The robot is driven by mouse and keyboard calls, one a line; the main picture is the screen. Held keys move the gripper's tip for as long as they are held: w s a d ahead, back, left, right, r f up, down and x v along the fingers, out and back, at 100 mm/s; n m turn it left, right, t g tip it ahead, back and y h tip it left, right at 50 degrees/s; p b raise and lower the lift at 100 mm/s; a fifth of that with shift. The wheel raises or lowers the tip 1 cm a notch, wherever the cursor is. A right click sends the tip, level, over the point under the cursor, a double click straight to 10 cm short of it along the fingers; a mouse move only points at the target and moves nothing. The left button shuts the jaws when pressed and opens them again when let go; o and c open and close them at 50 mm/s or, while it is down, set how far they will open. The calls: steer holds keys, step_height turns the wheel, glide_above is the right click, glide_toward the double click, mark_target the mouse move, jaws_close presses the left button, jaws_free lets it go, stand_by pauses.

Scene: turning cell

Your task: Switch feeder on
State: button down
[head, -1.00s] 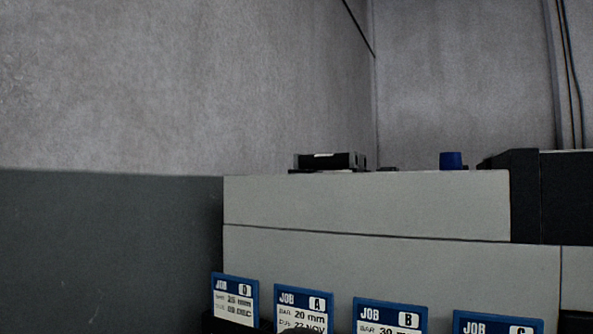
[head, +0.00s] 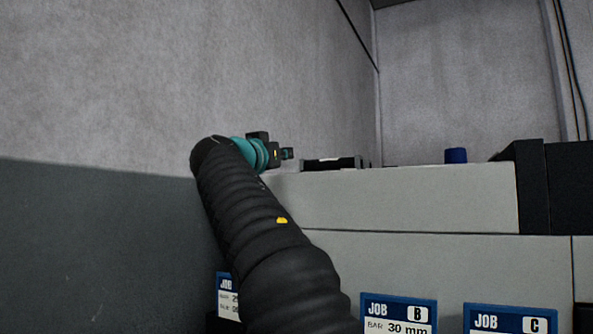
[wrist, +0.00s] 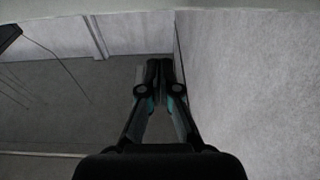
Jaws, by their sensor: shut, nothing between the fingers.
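The grey cabinet, probably the feeder (head: 400,199), stands in the right half of the head view. A low black box (head: 335,164) and a blue knob (head: 456,156) sit on its top; I cannot tell which part is the switch. My gripper (head: 287,154) is at the left end of the cabinet top, left of the black box and apart from the knob. In the wrist view my gripper (wrist: 160,66) shows its fingers together with nothing between them. No switch shows in the wrist view.
Job cards stand along the cabinet front, among them card B (head: 398,312) and card C (head: 510,320); my arm hides part of the row. A black housing (head: 560,190) rises at the right. A wall (head: 110,80) stands behind on the left.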

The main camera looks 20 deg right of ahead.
steer(key=shift+r, duration=0.25)
steer(key=p+x, duration=0.4)
steer(key=x, duration=0.6)
steer(key=shift+r, duration=0.15)
step_height(320, 180, down, 3)
steer(key=shift+s+a+r+b, duration=0.15)
steer(key=shift+a+r+b, duration=0.05)
steer(key=shift+b, duration=0.5)
steer(key=shift+a+f+b, duration=0.1)
steer(key=shift+f+b, duration=0.2)
steer(key=shift+f, duration=0.45)
